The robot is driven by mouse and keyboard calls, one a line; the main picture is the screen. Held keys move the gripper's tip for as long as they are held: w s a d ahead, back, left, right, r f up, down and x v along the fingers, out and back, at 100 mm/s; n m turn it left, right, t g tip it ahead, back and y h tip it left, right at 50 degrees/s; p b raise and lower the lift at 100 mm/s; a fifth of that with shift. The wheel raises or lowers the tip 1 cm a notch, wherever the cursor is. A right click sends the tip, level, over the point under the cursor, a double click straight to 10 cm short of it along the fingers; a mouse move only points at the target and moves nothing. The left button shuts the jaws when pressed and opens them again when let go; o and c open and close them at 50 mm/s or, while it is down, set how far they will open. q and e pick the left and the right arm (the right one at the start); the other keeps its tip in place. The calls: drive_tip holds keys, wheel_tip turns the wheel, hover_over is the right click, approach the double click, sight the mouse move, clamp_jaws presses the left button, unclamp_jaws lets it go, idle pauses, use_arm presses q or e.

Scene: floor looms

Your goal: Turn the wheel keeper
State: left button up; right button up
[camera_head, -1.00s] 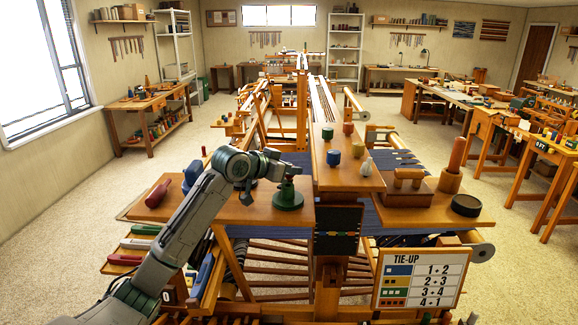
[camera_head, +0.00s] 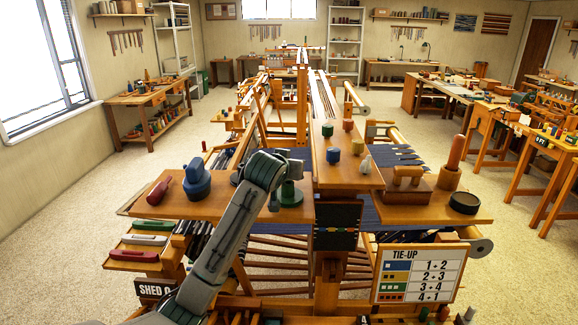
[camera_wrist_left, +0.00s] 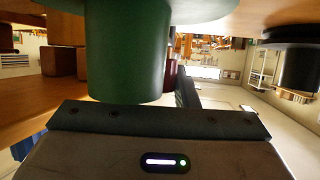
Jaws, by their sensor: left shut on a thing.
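The wheel keeper appears to be the green round piece (camera_head: 291,194) with a wide base, standing on the left wooden shelf of the loom, just left of the central post. My left gripper (camera_head: 288,170) is at its upper part and shut on it. My own forearm and wrist partly cover the keeper's left side. In the left wrist view, a large green cylinder (camera_wrist_left: 128,50) stands right against the gripper (camera_wrist_left: 160,116); the fingertips are hidden. Whether the keeper has rotated cannot be told. My right gripper is not in view.
A blue knobbed piece (camera_head: 196,181) and a red handle (camera_head: 159,192) lie on the left shelf (camera_head: 228,207). A tie-up board (camera_head: 420,272) stands lower right. Open floor lies left.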

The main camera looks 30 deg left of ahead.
idle(0.3)
use_arm(q)
drive_tip(key=o, duration=1)
drive_tip(key=shift+s, duration=0.2)
drive_tip(key=b+v, duration=0.4)
drive_tip(key=v, duration=0.5)
drive_tip(key=shift+s+d+r, duration=0.1)
drive_tip(key=shift+s+d, duration=0.05)
drive_tip(key=shift+s, duration=0.15)
drive_tip(key=shift+s+d+r+b, duration=0.1)
drive_tip(key=shift+s+r+b, duration=0.1)
drive_tip(key=shift+s+b, duration=0.1)
drive_tip(key=shift+f, duration=0.1)
